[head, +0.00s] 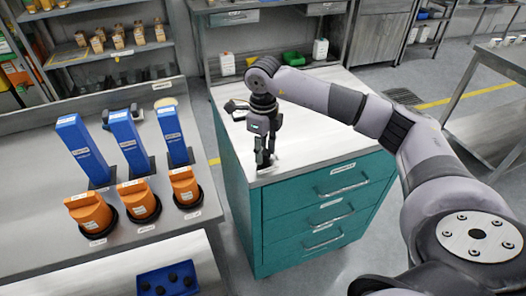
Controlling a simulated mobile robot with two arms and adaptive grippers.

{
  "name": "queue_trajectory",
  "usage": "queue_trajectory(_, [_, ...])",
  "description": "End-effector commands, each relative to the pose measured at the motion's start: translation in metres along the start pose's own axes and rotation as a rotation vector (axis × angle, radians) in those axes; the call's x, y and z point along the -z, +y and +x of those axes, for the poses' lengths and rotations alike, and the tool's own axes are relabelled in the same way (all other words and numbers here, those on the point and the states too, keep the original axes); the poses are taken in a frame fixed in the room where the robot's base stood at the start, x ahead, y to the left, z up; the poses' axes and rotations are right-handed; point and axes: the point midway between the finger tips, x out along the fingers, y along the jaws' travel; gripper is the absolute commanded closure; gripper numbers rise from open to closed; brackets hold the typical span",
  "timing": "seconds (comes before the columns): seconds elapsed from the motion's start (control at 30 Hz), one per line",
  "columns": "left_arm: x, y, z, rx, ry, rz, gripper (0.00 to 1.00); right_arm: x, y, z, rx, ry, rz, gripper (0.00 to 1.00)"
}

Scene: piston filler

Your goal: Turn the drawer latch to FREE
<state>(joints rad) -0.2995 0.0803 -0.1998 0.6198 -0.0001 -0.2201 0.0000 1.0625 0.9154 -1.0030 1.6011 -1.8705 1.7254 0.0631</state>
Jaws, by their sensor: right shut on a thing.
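My right gripper (265,163) points down at the front left corner of the steel top of a teal drawer cabinet (257,225). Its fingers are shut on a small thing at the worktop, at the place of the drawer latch. The latch is hidden by the fingers, so its setting cannot be read. A small pale label (268,171) shows beside the fingertips. The three drawers (330,213) below look closed. My left gripper is not in view.
A steel bench (55,238) at left bears blue upright units (82,148) and orange units (138,199). A blue tray (168,279) holds dark parts. Green and yellow bins (291,58) stand at the cabinet's back. The cabinet top's middle is clear under my right arm.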

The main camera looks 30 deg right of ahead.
Motion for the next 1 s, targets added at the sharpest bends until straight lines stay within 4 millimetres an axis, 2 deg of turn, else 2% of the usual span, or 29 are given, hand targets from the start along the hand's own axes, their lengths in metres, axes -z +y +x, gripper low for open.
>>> queue_trajectory(0.63, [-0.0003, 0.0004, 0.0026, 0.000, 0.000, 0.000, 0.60, -0.0008, -0.0008, -0.0018, 0.002, -0.004, -0.053, 0.96])
queue_trajectory(0.67, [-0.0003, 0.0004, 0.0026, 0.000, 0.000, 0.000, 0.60, -0.0008, -0.0008, -0.0019, 0.003, -0.004, -0.053, 0.67])
queue_trajectory(0.93, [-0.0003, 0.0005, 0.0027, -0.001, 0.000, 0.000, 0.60, -0.0004, -0.0004, -0.0009, 0.001, -0.002, -0.052, 0.49])
queue_trajectory(1.0, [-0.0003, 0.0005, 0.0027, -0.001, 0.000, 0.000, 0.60, -0.0003, -0.0002, -0.0007, 0.001, -0.002, -0.052, 0.48])
